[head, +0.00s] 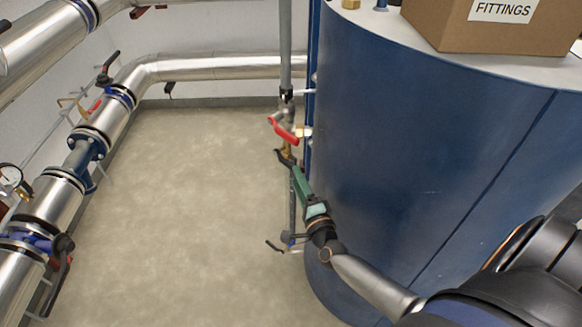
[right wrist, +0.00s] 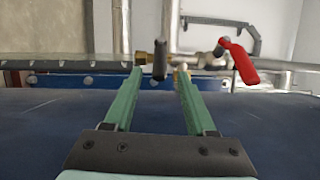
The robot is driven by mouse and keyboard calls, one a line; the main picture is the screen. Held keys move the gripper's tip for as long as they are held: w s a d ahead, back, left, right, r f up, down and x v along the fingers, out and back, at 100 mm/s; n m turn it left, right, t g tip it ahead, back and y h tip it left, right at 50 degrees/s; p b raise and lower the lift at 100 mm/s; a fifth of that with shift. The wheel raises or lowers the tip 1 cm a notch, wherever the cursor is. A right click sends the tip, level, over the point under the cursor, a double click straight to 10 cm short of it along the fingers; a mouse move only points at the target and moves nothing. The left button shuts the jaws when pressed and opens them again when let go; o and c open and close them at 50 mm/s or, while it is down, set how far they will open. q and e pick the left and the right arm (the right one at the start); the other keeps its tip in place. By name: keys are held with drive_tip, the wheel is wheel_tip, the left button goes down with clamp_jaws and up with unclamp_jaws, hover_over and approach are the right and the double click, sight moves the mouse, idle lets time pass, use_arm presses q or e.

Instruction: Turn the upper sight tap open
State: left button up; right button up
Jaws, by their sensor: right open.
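The upper sight tap has a dark lever (head: 284,157) on a brass body, beside the blue tank at the top of the sight tube. In the right wrist view the dark lever (right wrist: 160,58) stands between the tips of my right gripper, with a gap on each side; whether the tips reach past it I cannot tell. My right gripper (head: 297,170) has green fingers and is open, just below the tap in the head view; it also shows in the right wrist view (right wrist: 160,76). My left gripper is not in view.
A red lever (head: 285,130) sits just above the tap, and to its right in the wrist view (right wrist: 238,62). A lower dark lever (head: 276,246) is near the sight tube's foot. The blue tank (head: 420,140) fills the right; floor (head: 190,210) is clear left.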

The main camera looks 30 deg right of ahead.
sight(291, 170)
drive_tip(key=shift+x, duration=2.75)
clamp_jaws()
